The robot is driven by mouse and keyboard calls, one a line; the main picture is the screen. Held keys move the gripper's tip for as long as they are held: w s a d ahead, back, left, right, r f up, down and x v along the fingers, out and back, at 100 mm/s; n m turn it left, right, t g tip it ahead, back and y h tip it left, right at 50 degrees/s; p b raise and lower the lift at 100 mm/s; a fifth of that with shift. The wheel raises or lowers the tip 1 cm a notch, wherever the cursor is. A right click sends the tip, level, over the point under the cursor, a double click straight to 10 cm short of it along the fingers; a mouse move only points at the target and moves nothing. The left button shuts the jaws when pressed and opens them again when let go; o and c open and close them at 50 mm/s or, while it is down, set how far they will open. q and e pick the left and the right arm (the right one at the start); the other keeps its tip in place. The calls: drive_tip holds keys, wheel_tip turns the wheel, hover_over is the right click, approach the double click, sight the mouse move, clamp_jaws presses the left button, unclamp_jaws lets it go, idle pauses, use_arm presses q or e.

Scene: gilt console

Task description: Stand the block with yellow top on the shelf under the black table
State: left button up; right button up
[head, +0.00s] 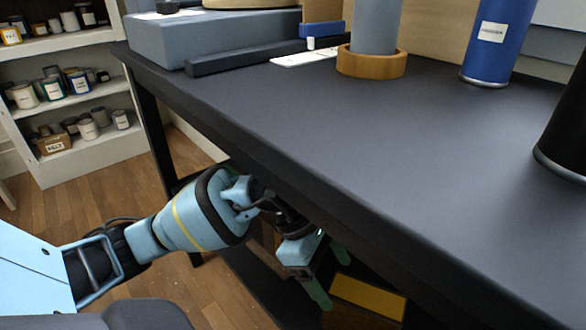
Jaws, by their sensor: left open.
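The black table (430,135) fills the right side of the head view, and its front edge runs diagonally across it. Under it, the block with yellow top (368,297) shows its yellow face, with a darker side below. The table edge and picture edge crowd it, so I cannot tell what it rests on. The dark lower shelf (262,285) shows in part under the table. My left gripper (334,279) reaches in beneath the table edge. Its green fingers are apart, just left of the block, with nothing seen between them. My right gripper is not in view.
On the table top stand a grey-blue box (215,38), a grey cylinder in a wooden ring (371,64), a blue can (490,45) and a black cylinder (565,140). A white shelf unit (75,170) is behind.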

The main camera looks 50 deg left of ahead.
use_arm(q)
drive_tip(key=s+a, duration=0.2)
drive_tip(key=a, duration=0.4)
drive_tip(key=shift+s+a+p, duration=0.2)
drive_tip(key=shift+s+p, duration=0.05)
drive_tip(key=shift+p, duration=0.15)
drive_tip(key=shift+d, duration=0.1)
